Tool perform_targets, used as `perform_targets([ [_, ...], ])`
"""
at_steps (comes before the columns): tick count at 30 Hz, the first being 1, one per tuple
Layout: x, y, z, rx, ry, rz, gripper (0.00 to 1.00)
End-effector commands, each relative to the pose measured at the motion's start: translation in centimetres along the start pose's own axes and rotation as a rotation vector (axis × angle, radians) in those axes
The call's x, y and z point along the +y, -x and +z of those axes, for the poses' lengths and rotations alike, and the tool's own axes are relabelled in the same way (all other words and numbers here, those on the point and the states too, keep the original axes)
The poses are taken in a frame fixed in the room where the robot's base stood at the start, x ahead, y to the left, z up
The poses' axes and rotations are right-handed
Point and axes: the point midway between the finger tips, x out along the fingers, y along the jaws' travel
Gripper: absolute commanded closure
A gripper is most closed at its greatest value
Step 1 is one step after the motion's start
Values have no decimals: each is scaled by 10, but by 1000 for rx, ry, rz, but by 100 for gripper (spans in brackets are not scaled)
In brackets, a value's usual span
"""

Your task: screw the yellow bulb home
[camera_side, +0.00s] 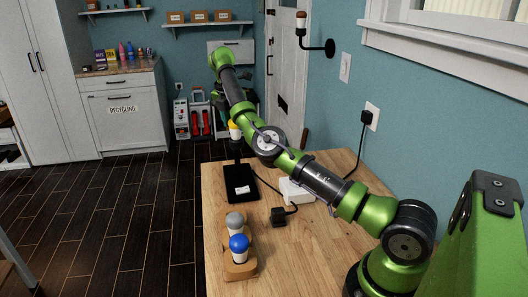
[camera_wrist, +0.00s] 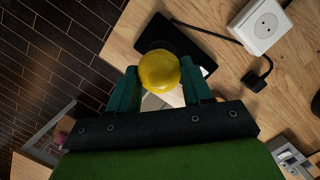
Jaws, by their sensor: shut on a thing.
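The yellow bulb (camera_side: 235,130) sits upright at the top of the black lamp stand (camera_side: 240,184) on the wooden table. In the wrist view the yellow bulb (camera_wrist: 158,71) lies between the green fingers of my gripper (camera_wrist: 160,84), which is shut on it. The lamp's black base (camera_wrist: 196,43) shows beyond it. In the side view my arm hides part of the gripper around the bulb. The bulb's thread and the socket mouth are hidden, so I cannot tell how deep it sits.
A wooden holder (camera_side: 240,271) at the table's front left carries a grey bulb (camera_side: 235,220) and a blue bulb (camera_side: 239,243). A white socket box (camera_side: 296,191) and a black plug (camera_side: 278,216) with its cable lie right of the lamp. The table's front middle is clear.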

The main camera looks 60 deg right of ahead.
Motion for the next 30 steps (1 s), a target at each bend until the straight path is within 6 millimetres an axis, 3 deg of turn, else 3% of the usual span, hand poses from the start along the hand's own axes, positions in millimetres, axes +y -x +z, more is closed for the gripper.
perform_targets([
  [4, 0, 3, 2, -6, 0, 5, 93],
  [5, 0, 3, 2, -6, 0, 5, 49],
  [11, 0, 2, 1, -4, 0, 3, 21],
  [17, 0, 1, 1, -3, 1, 1, 22],
  [21, 0, 1, 0, -2, 1, 1, 42],
  [30, 0, 0, 0, -2, 1, 1, 42],
])
